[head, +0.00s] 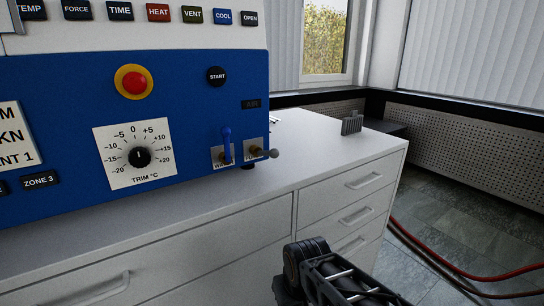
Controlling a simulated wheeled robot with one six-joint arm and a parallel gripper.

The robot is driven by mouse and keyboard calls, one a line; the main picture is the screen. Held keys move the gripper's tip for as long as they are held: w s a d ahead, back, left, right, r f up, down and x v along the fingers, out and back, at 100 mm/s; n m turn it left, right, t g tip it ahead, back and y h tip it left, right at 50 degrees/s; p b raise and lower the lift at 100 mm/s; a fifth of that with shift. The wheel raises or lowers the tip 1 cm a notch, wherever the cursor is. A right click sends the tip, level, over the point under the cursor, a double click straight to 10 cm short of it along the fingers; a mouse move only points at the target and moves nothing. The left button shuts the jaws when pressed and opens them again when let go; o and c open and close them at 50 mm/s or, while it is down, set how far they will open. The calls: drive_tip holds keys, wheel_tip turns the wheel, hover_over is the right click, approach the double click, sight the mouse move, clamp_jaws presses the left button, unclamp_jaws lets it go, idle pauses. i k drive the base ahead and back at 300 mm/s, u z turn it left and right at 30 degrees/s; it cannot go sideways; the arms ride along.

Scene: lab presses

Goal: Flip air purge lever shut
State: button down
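The front panel of the blue press (190,100) carries two small levers at its lower right. One is a blue lever (226,143) standing upright on a light plate. The other, beside it on the right, is a lever (264,153) with a brass-coloured hub and a grey end knob, lying roughly level and pointing right. The plate lettering is partly hidden and too small to read surely. Part of my black arm shows at the bottom, well below and right of the levers; no gripper fingertips show.
The press stands on a white drawer cabinet (330,170). Nearby on the panel are a red stop button (134,82), a START button (216,76) and a trim dial (139,157). A grey finned block (352,123) stands on the cabinet top. Red hoses (450,262) lie on the floor at right.

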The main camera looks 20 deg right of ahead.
sight(273, 153)
drive_tip(key=u, duration=0.55)
drive_tip(key=k, duration=1.35)
drive_tip(key=u, duration=0.55)
drive_tip(key=i, duration=0.9)
drive_tip(key=u, duration=0.15)
